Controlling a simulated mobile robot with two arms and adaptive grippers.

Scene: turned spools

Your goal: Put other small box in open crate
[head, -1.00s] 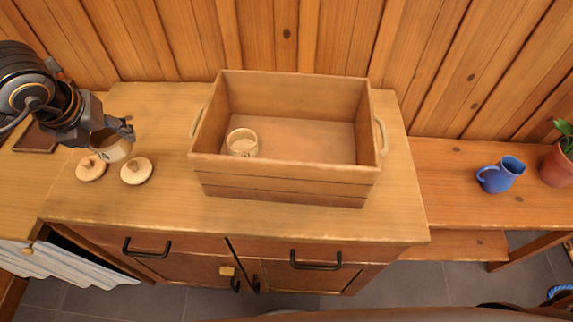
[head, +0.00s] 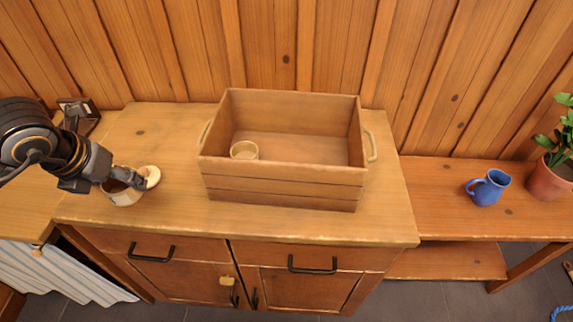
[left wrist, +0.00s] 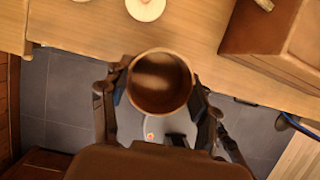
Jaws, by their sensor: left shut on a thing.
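The open crate (head: 282,188) is wooden with rope handles and stands on the counter. One small round pale box (head: 244,150) sits inside it at the left. The other small round box (head: 124,198) is open-topped and in my left gripper (head: 120,182), left of the crate and near the counter's front edge. In the left wrist view this box (left wrist: 160,84) sits between the two fingers, its dark inside facing the camera. The crate (left wrist: 275,35) shows there at the upper right. My right gripper is not in view.
A round lid (head: 151,176) lies on the counter (head: 180,215) beside the held box. A blue mug (head: 489,188) and a potted plant (head: 549,180) stand on the lower bench at right. The counter between lid and crate is clear.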

